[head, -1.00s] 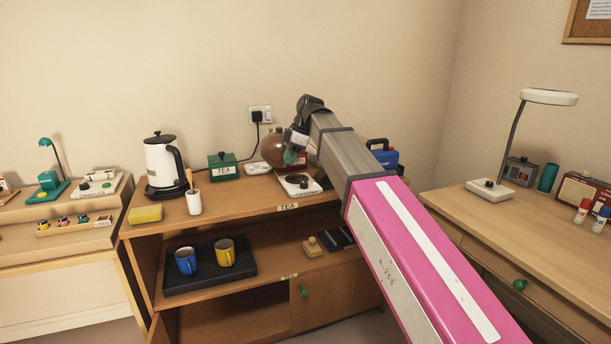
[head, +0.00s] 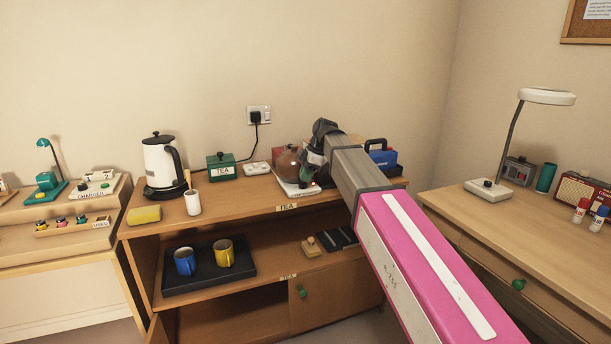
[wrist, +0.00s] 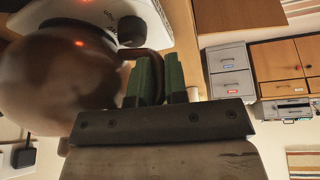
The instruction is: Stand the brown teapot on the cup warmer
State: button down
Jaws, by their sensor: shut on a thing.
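The brown teapot (head: 287,162) is round and glossy, and is over the white cup warmer (head: 294,189) on the tea cabinet's top. In the wrist view the teapot (wrist: 55,80) fills the left side, and the warmer (wrist: 150,12) shows beyond it with a black knob and a lit red light. My gripper (head: 307,170) is at the teapot's right side. Its green fingers (wrist: 158,68) are shut on the teapot's handle (wrist: 152,55). The teapot's underside is hidden in the head view, so I cannot tell whether it touches the warmer.
A white switch box (head: 256,168) and the green TEA box (head: 222,167) stand left of the warmer. A black-and-white kettle (head: 160,163) is farther left. A blue container (head: 383,158) stands behind my arm on the right. The wall is close behind.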

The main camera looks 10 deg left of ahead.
jog(key=c, duration=1.1)
grip_release()
jog(key=shift+f, duration=0.1)
jog(key=shift+c, duration=0.2)
jog(key=v, duration=1.2)
jog(key=s+d+f+m+h, duration=0.1)
jog(key=d+f+m, duration=0.2)
jog(key=d+f, duration=0.3)
jog(key=s+d+f+m, duration=0.1)
jog(key=d+f+m, duration=0.2)
jog(key=f, duration=0.5)
jog(key=s+d+f+m+h, duration=0.1)
jog(key=s+d+f+m, duration=0.4)
jog(key=d+f, duration=0.3)
jog(key=s+d+f+m+h, duration=0.1)
jog(key=s+d+f+m, duration=0.4)
jog(key=f, duration=0.5)
jog(key=s+d+f+m+t+h, duration=0.1)
jog(key=s+d+f+m, duration=0.5)
jog(key=d+f, duration=0.4)
jog(key=shift+s+d, duration=0.35)
jog(key=shift+s, duration=0.4)
jog(key=shift+f, duration=0.15)
